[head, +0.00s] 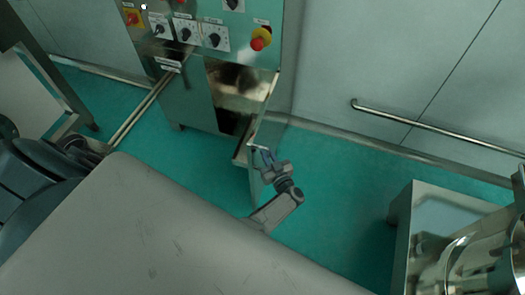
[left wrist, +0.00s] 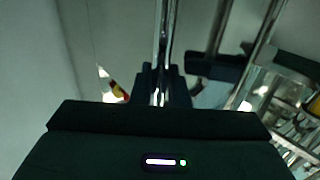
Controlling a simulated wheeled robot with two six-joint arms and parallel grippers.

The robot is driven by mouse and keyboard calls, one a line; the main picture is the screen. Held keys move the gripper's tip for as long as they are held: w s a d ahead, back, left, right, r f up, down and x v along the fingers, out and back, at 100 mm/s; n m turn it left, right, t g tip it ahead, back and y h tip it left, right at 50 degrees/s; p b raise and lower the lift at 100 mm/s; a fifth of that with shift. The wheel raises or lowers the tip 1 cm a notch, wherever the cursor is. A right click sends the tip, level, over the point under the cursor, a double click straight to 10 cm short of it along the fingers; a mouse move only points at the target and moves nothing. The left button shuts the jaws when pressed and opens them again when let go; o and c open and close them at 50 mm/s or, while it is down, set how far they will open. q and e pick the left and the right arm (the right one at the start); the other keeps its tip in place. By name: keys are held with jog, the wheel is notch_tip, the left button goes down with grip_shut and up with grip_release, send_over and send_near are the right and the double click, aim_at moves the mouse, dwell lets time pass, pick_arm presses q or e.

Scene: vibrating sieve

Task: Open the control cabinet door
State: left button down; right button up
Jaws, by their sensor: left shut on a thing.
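The control cabinet (head: 186,100) stands at the top centre of the head view, with knobs and a red-and-yellow button on its upper panel. Below the panel a brownish, shadowed interior shows. The metal door (head: 255,137) looks swung outward on the right side of this opening, seen nearly edge-on. My left gripper (head: 265,158) is at the door's outer part. In the left wrist view a shiny metal bar (left wrist: 164,45), apparently the door handle, runs between the dark fingers (left wrist: 162,88), which are shut on it. My right gripper is not in view.
A metal machine (head: 460,262) stands at the lower right of the head view. A wall rail (head: 430,122) runs along the pale wall at the right. The green floor (head: 335,190) between the cabinet and the machine is clear.

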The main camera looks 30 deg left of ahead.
pick_arm(q)
jog(key=shift+w+d, duration=0.3)
jog(key=shift+d, duration=0.35)
jog(key=c, duration=1.5)
grip_release()
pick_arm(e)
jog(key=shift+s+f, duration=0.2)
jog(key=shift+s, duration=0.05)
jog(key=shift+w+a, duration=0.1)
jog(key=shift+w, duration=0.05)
pick_arm(q)
jog(key=shift+s+d, duration=0.1)
jog(key=shift+s, duration=0.05)
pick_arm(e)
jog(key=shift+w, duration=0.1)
